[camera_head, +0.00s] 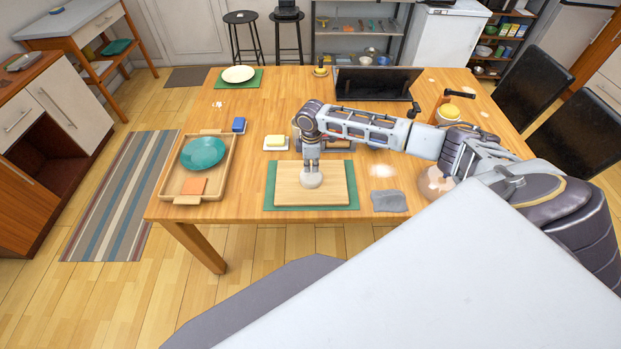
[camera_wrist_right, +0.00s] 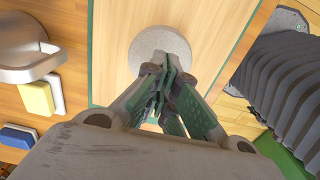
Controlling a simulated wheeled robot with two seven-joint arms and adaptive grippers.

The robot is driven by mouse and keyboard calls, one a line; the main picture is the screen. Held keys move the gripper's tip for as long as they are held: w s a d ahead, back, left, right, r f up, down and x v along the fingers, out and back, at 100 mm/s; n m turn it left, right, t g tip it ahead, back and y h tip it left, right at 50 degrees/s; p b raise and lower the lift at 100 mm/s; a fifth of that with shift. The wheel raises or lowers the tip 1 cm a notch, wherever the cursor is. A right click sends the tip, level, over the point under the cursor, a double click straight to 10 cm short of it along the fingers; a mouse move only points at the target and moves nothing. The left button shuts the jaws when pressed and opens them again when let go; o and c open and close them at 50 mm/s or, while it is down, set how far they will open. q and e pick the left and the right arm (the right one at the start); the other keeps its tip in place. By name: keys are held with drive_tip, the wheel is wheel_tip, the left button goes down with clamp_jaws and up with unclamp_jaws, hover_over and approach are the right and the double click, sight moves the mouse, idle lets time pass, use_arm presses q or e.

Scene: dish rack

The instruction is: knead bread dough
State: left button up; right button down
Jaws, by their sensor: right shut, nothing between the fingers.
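A pale, round lump of dough (camera_head: 312,181) sits on a wooden board (camera_head: 335,192), which lies on a green mat (camera_head: 269,197) at the table's near edge. My right gripper (camera_head: 311,169) points straight down over the dough, with its fingers shut and empty. The fingertips appear to touch the dough's top. In the right wrist view the closed fingers (camera_wrist_right: 173,75) cover part of the dough (camera_wrist_right: 148,42), so the exact contact is hidden. My left gripper is in neither view.
A butter dish (camera_head: 276,143) stands behind the board. A grey cloth (camera_head: 389,201) and white powder (camera_head: 382,170) lie to the right. A black tray (camera_head: 373,84) is farther back.

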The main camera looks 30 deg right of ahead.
sight(311, 174)
drive_tip(key=shift+f, duration=0.1)
idle(0.3)
drive_tip(key=shift+f, duration=1.95)
drive_tip(key=shift+s, duration=0.1)
idle(0.3)
